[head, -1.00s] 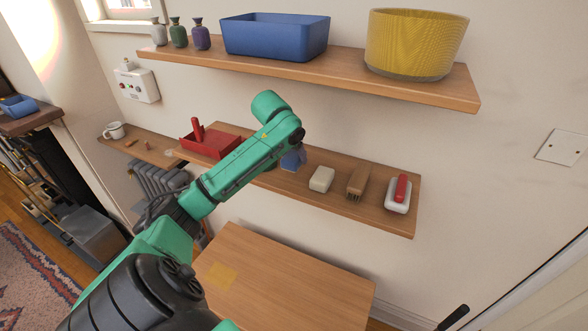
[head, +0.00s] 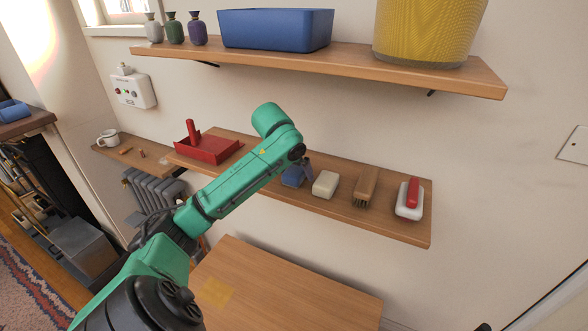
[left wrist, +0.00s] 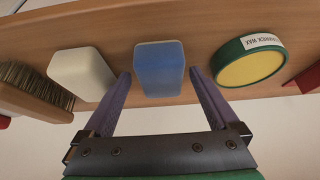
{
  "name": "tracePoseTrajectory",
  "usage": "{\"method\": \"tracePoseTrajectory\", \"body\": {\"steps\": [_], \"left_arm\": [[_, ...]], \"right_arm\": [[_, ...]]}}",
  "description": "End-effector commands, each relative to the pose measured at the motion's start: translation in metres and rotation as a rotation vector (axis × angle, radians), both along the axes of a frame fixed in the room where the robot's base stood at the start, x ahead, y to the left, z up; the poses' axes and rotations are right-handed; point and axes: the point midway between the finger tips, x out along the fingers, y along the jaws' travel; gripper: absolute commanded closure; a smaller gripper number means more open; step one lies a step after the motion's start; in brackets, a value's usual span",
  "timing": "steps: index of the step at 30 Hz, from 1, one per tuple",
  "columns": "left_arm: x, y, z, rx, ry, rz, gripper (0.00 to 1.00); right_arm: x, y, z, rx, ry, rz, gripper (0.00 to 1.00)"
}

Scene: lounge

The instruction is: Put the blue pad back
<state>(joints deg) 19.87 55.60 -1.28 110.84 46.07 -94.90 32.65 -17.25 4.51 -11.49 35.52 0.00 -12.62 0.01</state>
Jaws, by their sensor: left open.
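The blue pad (head: 292,177) sits on the lower wall shelf (head: 400,228), left of a white block (head: 325,184). In the left wrist view the blue pad (left wrist: 160,68) stands between the tips of my left gripper (left wrist: 160,88), with a gap on each side. The left gripper's purple fingers are open and apart from the pad. In the head view the left gripper (head: 307,168) is partly hidden behind my green forearm. My right gripper is not in view.
The shelf also holds a red tray (head: 210,150), a brush (head: 365,187) and a white block with a red top (head: 410,199). A round green-rimmed tin (left wrist: 250,62) stands right of the pad in the wrist view. An upper shelf (head: 350,66) overhangs.

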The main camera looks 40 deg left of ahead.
Motion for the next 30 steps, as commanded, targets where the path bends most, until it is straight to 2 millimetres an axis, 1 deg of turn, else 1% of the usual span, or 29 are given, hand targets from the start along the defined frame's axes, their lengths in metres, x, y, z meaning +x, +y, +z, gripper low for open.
{"method": "tracePoseTrajectory", "body": {"steps": [2,5,12,15,19,30], "left_arm": [[-0.002,-0.001,0.005,0.001,-0.003,0.0,0.06],[-0.009,-0.003,0.019,0.002,-0.007,-0.001,0.06],[-0.04,-0.013,0.077,0.002,-0.008,0.0,0.06],[-0.05,-0.016,0.095,0.003,-0.006,0.0,0.06],[-0.056,-0.018,0.104,0.001,-0.003,0.001,0.06],[-0.056,-0.018,0.104,0.0,-0.002,0.001,0.06]], "right_arm": [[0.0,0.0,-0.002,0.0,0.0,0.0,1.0],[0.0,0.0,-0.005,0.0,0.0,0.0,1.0],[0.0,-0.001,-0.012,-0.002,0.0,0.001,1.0],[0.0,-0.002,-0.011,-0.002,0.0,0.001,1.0],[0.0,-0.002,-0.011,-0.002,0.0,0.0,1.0],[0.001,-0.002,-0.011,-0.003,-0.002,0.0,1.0]]}}
